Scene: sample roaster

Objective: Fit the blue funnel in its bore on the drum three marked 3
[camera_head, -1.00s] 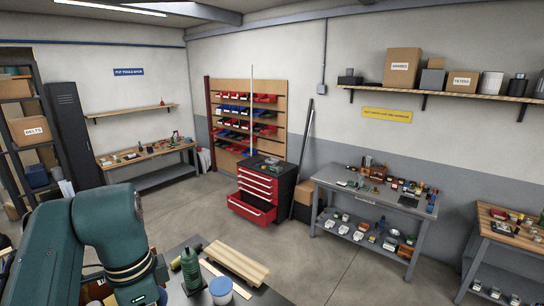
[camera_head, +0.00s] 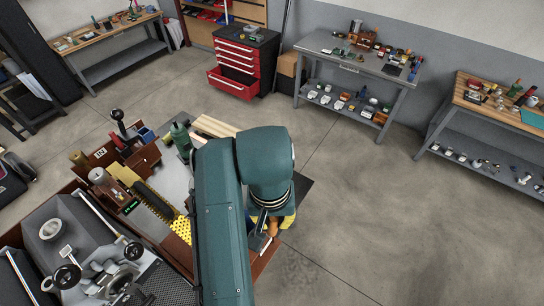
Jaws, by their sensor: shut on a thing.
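My gripper (camera_head: 259,238) hangs below my green wrist, over the right edge of the work table. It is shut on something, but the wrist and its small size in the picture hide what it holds. A patch of blue and yellow and an orange-brown piece (camera_head: 272,226) show close around it; I cannot tell whether any of this is the blue funnel. A grey metal roasting machine (camera_head: 55,229) with several bodies and black knobs stands at the lower left, partly cut off by the frame. I cannot read a 3 or make out a bore on it.
A green bottle (camera_head: 181,139) and pale wooden strips (camera_head: 212,126) lie left of my arm. A dark brush (camera_head: 154,198), a yellow perforated piece (camera_head: 181,229) and a wooden box (camera_head: 142,157) crowd the table between machine and arm. Floor at right is clear.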

